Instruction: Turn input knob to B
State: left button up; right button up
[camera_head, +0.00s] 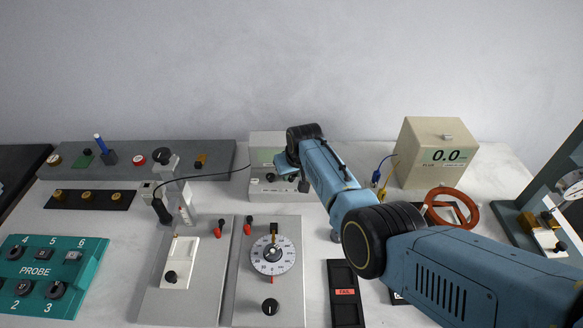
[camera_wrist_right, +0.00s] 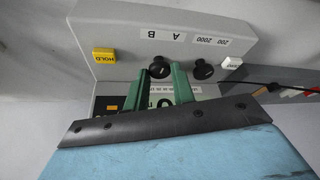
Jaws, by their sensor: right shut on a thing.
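The input knob (camera_wrist_right: 160,67) is black and sits on the pale front panel of the meter box (camera_wrist_right: 215,20), by a label with the letters A and B. The right wrist view shows this panel upside down. My right gripper (camera_wrist_right: 159,73) has its green fingers on either side of the knob and is shut on it. I cannot make out which letter the knob points to. In the head view the meter box (camera_head: 267,141) stands at the back, partly hidden by my right arm. My left gripper is not in view.
A second black knob (camera_wrist_right: 202,69) sits close beside the fingers, under a 200/2000 label. A yellow HOLD button (camera_wrist_right: 103,54) and a white button (camera_wrist_right: 232,62) flank them. A beige flux meter (camera_head: 430,153) stands right. A dial panel (camera_head: 240,300) lies in front.

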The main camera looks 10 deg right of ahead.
jog(key=shift+d+n+y, duration=0.15)
jog(key=shift+n+y, duration=0.15)
jog(key=shift+n, duration=0.7)
jog(key=shift+n+g+y, duration=0.4)
jog(key=shift+n, duration=0.5)
jog(key=shift+w+d+n+g+y+b, duration=0.1)
jog(key=shift+n+g+y+b, duration=0.35)
jog(key=shift+n+b, duration=1.1)
jog(key=shift+n+p, duration=0.35)
jog(key=shift+n, duration=0.2)
jog(key=o, duration=1)
